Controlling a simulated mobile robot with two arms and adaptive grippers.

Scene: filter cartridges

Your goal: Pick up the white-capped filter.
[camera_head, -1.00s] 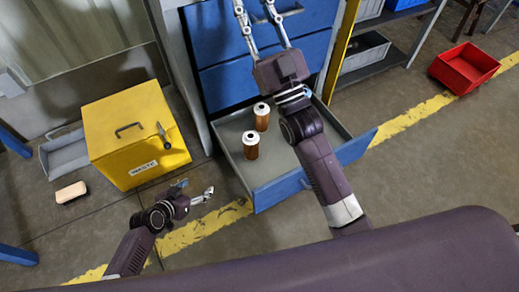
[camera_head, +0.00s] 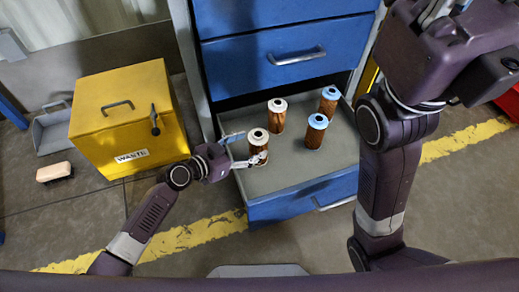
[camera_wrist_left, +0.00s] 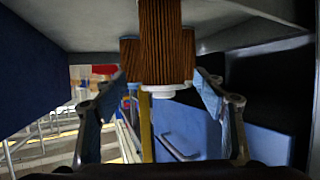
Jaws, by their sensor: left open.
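Two filters with brown bodies and white caps stand upright in the open drawer (camera_head: 285,180). The nearer white-capped filter (camera_head: 259,156) is at its left side, and the other white-capped filter (camera_head: 277,120) stands farther back. My left gripper (camera_head: 245,148) is open at the drawer's left edge, with its fingers about the nearer one; contact is unclear. The left wrist view, which looks upside down, shows a brown filter body (camera_wrist_left: 160,40) between the open fingers, with more brown behind it. My right gripper (camera_head: 436,12) is at the top right, its fingers cut off by the frame edge.
Two blue-capped filters stand in the drawer, one at the front (camera_head: 316,135) and one at the back right (camera_head: 328,103). Blue closed drawers (camera_head: 265,65) rise behind. A yellow waste box (camera_head: 125,120) stands left of the drawer, near my left arm.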

